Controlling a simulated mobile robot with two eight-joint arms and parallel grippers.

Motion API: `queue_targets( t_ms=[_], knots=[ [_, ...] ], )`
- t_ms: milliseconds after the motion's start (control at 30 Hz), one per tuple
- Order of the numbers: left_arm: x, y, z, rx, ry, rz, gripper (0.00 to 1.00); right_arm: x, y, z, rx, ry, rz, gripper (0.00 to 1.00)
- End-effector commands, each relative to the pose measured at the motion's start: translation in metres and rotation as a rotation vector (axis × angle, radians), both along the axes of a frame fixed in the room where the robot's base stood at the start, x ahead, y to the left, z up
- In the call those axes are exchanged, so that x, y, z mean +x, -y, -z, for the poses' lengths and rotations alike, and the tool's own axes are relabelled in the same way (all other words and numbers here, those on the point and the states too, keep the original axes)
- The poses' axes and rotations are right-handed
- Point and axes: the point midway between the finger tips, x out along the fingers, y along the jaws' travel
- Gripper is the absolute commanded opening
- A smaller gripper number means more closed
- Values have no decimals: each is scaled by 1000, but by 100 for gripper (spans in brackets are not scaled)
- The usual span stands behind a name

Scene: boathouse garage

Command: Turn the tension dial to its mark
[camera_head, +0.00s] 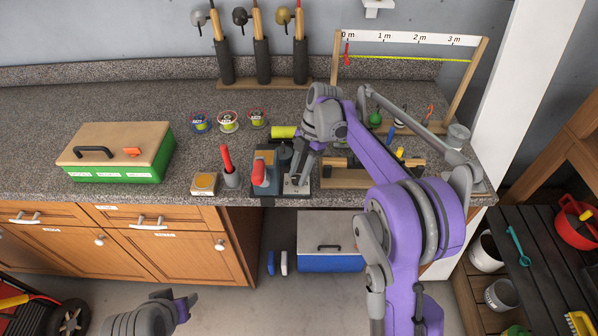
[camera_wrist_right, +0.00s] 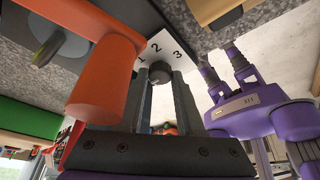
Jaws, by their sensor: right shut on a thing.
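The tension dial (camera_wrist_right: 160,71) is a dark round knob beside a white plate (camera_wrist_right: 166,44) marked 1, 2, 3 in the right wrist view. My right gripper (camera_wrist_right: 162,82) is shut on the dial, one finger on each side. The fingers hide part of the dial, so its pointer and target mark do not show clearly. In the head view my right gripper (camera_head: 297,178) reaches down to the device's white plate, beside a blue body with an orange handle (camera_head: 259,172). My left gripper (camera_head: 184,306) is low in the head view, away from the counter; its fingers are unclear.
A wooden rack (camera_head: 345,178) is right of the device. A blue cooler (camera_head: 330,262) stands below.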

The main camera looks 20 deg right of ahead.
Motion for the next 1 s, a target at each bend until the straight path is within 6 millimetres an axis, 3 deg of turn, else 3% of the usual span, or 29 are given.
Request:
queue_targets(
  t_ms=[533, 567, 700, 1000],
  knots=[
    [0, 0, 0, 0, 0, 0, 50, 0, 0, 1, -1, 1, -24, 0],
    [0, 0, 0, 0, 0, 0, 50, 0, 0, 1, -1, 1, -24, 42],
    [0, 0, 0, 0, 0, 0, 50, 0, 0, 1, -1, 0, -23, 66],
    [0, 0, -1, 0, 0, 0, 50, 1, 0, -1, -1, 0, -23, 66]
  ],
)
